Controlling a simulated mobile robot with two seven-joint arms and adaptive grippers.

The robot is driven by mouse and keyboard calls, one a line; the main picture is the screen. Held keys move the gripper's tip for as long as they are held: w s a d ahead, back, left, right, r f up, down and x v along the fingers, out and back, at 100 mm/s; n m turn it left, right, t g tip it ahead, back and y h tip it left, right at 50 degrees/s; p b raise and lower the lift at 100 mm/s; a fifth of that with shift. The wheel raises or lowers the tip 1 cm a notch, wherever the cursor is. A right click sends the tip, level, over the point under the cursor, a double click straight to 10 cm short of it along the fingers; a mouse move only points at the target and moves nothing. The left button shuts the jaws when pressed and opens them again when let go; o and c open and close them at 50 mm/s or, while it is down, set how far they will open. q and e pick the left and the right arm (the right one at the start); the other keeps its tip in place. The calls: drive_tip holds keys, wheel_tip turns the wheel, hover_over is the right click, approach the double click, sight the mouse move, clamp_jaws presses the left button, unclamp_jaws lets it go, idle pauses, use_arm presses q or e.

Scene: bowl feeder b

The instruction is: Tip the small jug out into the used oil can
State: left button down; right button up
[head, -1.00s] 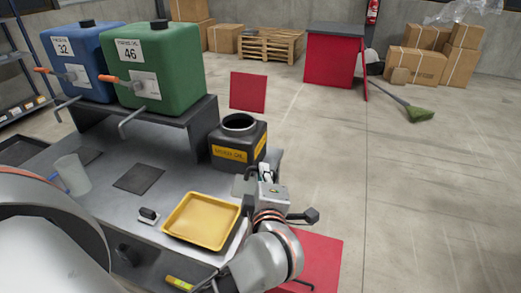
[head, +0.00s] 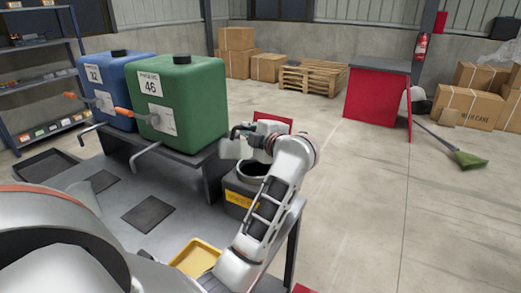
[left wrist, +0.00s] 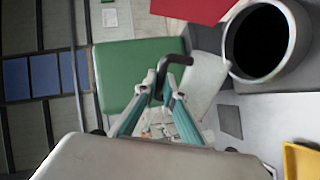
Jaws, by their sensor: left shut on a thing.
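My left gripper (head: 251,139) is at the can, its teal fingers closed around a dark bent handle in the left wrist view (left wrist: 160,103). The small jug (head: 230,149), pale and translucent, hangs at the gripper's left. It also shows in the left wrist view (left wrist: 204,82), beside the can's mouth. I cannot tell its exact tilt or its contents. The used oil can (head: 238,199), dark with a yellow label, stands below, its wide round mouth partly hidden by my arm. The mouth shows black in the left wrist view (left wrist: 262,42). My right gripper is not in view.
A green drum (head: 187,103) and a blue drum (head: 108,73) stand on a raised rack left of the can, taps jutting forward. A yellow tray (head: 196,257) lies on the bench, partly behind my arm.

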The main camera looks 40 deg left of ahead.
sight(234, 134)
use_arm(q)
drive_tip(key=shift+w+a+r, duration=0.1)
drive_tip(key=shift+a, duration=0.35)
drive_tip(key=shift+s+a+n, duration=0.35)
drive_tip(key=shift+s+n, duration=0.05)
drive_tip(key=shift+n, duration=0.1)
drive_tip(key=shift+s+a+f+n+t+b, duration=0.15)
drive_tip(key=shift+s+a+f+n+b, duration=0.15)
drive_tip(key=shift+s+n+b, duration=0.3)
drive_tip(key=shift+s+a+f+n+t+b, duration=0.15)
drive_tip(key=shift+s+f+n+b, duration=0.2)
drive_tip(key=shift+b, duration=0.3)
drive_tip(key=shift+s+a+f+b, duration=0.1)
drive_tip(key=shift+s+b, duration=0.05)
drive_tip(key=shift+b, duration=0.4)
drive_tip(key=shift+s+a+n, duration=0.1)
drive_tip(key=shift+s+n, duration=0.05)
drive_tip(key=shift+n, duration=0.1)
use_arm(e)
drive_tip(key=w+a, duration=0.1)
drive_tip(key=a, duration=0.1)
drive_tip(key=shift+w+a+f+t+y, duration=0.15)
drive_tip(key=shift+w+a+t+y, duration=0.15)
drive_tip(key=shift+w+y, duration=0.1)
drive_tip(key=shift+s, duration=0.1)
